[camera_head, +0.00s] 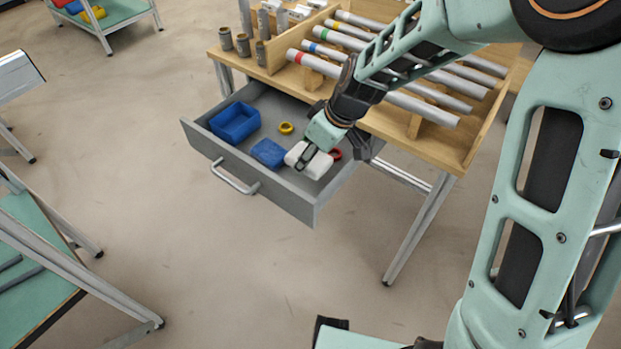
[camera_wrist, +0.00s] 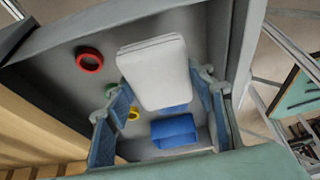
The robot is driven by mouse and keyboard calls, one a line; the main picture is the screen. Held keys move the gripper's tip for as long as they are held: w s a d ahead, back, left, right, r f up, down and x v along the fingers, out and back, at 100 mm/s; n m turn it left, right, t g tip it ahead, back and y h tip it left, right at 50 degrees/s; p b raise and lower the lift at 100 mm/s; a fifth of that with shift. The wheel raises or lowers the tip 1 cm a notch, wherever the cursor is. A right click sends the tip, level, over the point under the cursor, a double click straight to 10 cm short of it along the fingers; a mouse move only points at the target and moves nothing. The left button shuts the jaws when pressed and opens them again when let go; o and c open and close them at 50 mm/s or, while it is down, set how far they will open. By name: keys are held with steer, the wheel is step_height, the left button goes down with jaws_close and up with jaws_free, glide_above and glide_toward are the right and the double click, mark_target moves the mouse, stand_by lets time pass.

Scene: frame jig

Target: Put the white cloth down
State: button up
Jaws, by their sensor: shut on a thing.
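The white cloth (camera_head: 319,166) is a folded, thick pad between the fingers of my gripper (camera_head: 307,155), over the right part of the open grey drawer (camera_head: 250,192). In the wrist view the cloth (camera_wrist: 152,62) lies between my two fingers (camera_wrist: 160,84) and hides part of the drawer floor. My gripper is shut on it. I cannot tell whether its underside touches the drawer floor. A folded blue cloth (camera_head: 268,153) lies in the drawer just left of the white cloth.
A blue open box (camera_head: 235,122) stands in the drawer's left end. A yellow ring (camera_head: 286,128) and a red ring (camera_head: 336,154) lie on the drawer floor; the red one also shows in the wrist view (camera_wrist: 89,50). The wooden bench (camera_head: 440,150) with tubes overhangs the drawer's back.

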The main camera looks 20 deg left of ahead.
mark_target(307, 179)
steer(key=shift+f+b, duration=0.55)
steer(key=shift+f, duration=2.5)
steer(key=shift+f, duration=0.15)
steer(key=o, duration=1.1)
steer(key=shift+r, duration=0.25)
steer(key=p+v, duration=0.2)
steer(key=v, duration=1)
steer(key=shift+f, duration=0.1)
steer(key=shift+w+d, duration=0.1)
